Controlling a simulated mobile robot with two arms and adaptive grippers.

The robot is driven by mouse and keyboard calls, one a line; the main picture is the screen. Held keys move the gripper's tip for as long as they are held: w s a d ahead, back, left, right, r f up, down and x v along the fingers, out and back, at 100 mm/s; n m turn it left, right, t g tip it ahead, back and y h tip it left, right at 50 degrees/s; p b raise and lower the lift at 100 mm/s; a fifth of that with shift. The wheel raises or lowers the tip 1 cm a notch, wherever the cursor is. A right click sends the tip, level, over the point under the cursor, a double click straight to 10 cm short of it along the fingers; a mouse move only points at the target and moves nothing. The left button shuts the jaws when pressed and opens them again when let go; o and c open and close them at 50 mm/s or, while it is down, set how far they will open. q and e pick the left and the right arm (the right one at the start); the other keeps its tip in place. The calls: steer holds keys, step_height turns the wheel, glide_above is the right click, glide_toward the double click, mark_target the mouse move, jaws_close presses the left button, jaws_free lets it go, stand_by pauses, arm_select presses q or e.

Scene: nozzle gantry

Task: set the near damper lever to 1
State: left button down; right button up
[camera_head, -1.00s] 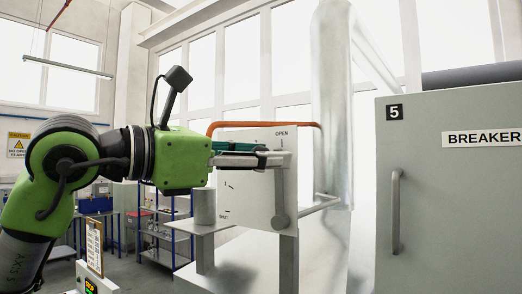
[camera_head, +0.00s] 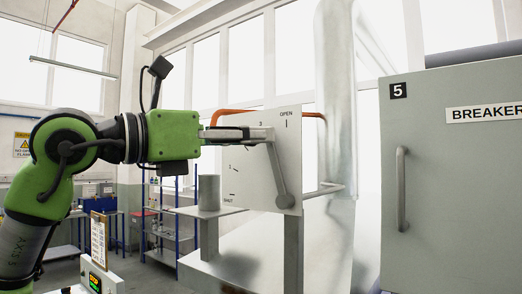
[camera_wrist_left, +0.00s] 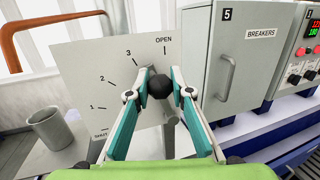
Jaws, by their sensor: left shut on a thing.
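The near damper lever (camera_head: 280,172) is a grey arm on a white dial plate (camera_head: 253,190), pivoting at the plate's lower right. It leans left of upright. The plate is marked OPEN, 3, 1 and SHUT in the head view; a 2 also shows in the left wrist view. My left gripper (camera_head: 268,134) is at the lever's upper end. In the left wrist view its fingers (camera_wrist_left: 160,88) close on the lever's dark round knob (camera_wrist_left: 160,82), which appears between the 3 and OPEN marks. My right gripper is in neither view.
A grey breaker cabinet (camera_head: 450,190) marked 5 stands at the right with a vertical handle (camera_head: 402,188). An orange pipe (camera_head: 228,115) runs behind the plate. A grey cylinder (camera_head: 209,192) stands left of the plate. A shiny vertical duct (camera_head: 337,90) rises behind.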

arm_select(q)
steer(key=w+a+f+n+t+b, duration=0.3)
steer(key=a+f+n+b, duration=0.3)
steer(key=n+b, duration=0.6)
steer(key=shift+w+f+t+b, duration=0.2)
steer(key=shift+w+t+b, duration=0.35)
steer(key=shift+b, duration=0.55)
steer(key=shift+w, duration=0.1)
steer(key=c, duration=1.8)
jaws_free()
steer(key=v, duration=1.2)
steer(key=shift+a+r, duration=0.1)
steer(key=shift+r, duration=0.1)
